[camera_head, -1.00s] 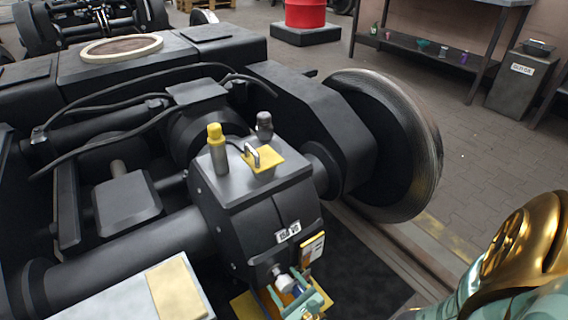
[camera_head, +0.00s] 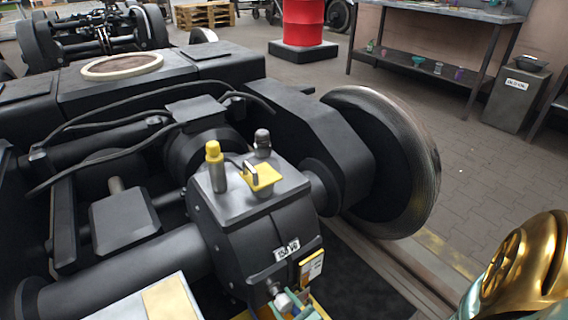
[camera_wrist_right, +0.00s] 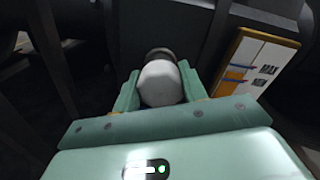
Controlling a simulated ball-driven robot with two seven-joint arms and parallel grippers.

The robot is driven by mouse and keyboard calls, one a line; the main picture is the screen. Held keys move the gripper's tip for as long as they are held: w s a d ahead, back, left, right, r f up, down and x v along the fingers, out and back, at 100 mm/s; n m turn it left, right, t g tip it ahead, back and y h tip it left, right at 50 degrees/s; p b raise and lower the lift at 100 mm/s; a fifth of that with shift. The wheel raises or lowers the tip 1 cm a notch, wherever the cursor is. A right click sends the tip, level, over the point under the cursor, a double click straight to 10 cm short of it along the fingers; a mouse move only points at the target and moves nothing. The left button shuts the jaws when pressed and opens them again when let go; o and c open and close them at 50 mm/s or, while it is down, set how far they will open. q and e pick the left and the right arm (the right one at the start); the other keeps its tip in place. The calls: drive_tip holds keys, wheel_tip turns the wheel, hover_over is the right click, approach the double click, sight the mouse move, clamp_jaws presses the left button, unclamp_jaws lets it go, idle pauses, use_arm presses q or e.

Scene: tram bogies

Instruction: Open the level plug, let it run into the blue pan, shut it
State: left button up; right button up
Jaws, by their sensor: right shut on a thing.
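The level plug, a pale rounded knob (camera_wrist_right: 160,84), sits between the two green fingers of my right gripper (camera_wrist_right: 158,92) in the right wrist view. In the head view the plug (camera_head: 283,300) shows as a small silvery knob low on the front of the black gearbox (camera_head: 265,225). My right gripper (camera_head: 300,313) is shut on it there, mostly cut off by the bottom edge. I cannot tell whether the plug is still seated. I cannot make out the blue pan in either view. My left gripper is not in view.
A yellow-edged level gauge (camera_head: 311,266) is right beside the plug; its MAX and MIN marks show in the wrist view (camera_wrist_right: 255,66). A yellow-capped filler (camera_head: 215,168) and a yellow handle plate (camera_head: 260,177) stand on the gearbox. A large wheel (camera_head: 395,165) is behind right.

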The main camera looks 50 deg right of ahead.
drive_tip(key=n, duration=0.4)
drive_tip(key=shift+a, duration=0.1)
drive_tip(key=n, duration=0.4)
drive_tip(key=shift+f, duration=0.15)
drive_tip(key=n, duration=0.3)
drive_tip(key=shift+n, duration=0.3)
drive_tip(key=n, duration=0.3)
drive_tip(key=shift+a+f+n, duration=0.1)
drive_tip(key=shift+n, duration=0.2)
drive_tip(key=n, duration=0.3)
drive_tip(key=shift+f+n, duration=0.1)
drive_tip(key=shift+n, duration=0.2)
drive_tip(key=n, duration=0.3)
drive_tip(key=shift+n, duration=0.3)
drive_tip(key=n, duration=0.3)
drive_tip(key=shift+f, duration=0.1)
drive_tip(key=shift+s+n, duration=0.1)
drive_tip(key=shift+n, duration=1.4)
